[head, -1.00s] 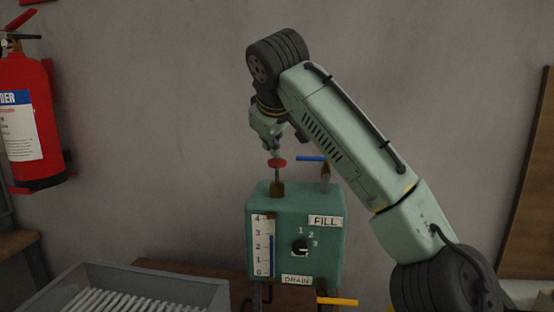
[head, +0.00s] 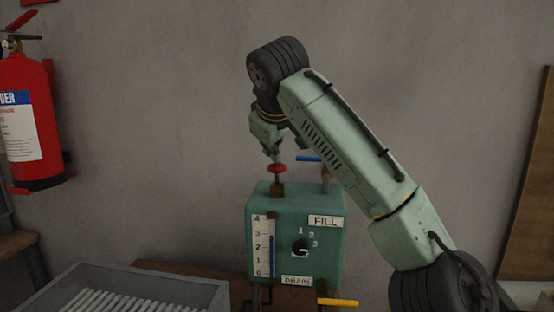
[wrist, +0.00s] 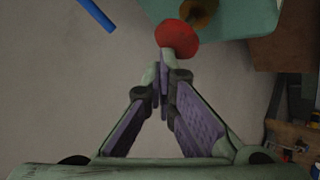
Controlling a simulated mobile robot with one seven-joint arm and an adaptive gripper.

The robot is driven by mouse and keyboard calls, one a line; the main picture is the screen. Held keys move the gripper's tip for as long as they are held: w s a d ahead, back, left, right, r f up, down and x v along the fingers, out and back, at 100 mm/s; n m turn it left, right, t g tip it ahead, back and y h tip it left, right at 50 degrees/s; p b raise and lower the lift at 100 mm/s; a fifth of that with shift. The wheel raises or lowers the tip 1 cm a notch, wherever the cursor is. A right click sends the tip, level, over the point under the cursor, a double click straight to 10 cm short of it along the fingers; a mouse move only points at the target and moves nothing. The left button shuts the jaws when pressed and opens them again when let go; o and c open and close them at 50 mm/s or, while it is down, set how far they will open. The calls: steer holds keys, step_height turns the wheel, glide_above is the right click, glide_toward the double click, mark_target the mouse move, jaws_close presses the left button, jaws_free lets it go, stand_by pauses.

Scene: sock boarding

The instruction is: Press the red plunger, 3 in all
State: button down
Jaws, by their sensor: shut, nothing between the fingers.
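The red plunger (head: 277,169) stands on a short stem on top of the green box (head: 325,268). In the wrist view its red head (wrist: 177,37) lies right at my fingertips. My gripper (head: 274,158) points down with its fingertips shut and empty, at the top of the plunger head and seemingly touching it. The fingers (wrist: 164,62) meet in the wrist view. A short length of stem still shows between the head and the brown collar (head: 277,188). The gauge (head: 261,245) on the box front has a blue column reaching about 3.
A blue lever (head: 309,158) sits right of the plunger, close to my gripper. A black dial (head: 300,247) marked 1 to 3 is on the box front. A yellow lever (head: 338,302) is below. A grey tray (head: 205,290) and a fire extinguisher (head: 30,120) are left.

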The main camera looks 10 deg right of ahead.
mark_target(273, 164)
steer(key=shift+f+b, duration=0.45)
steer(key=shift+f, duration=0.3)
stand_by(0.4)
stand_by(0.4)
steer(key=shift+r+p, duration=2)
steer(key=shift+r, duration=0.1)
step_height(273, 164, up, 5)
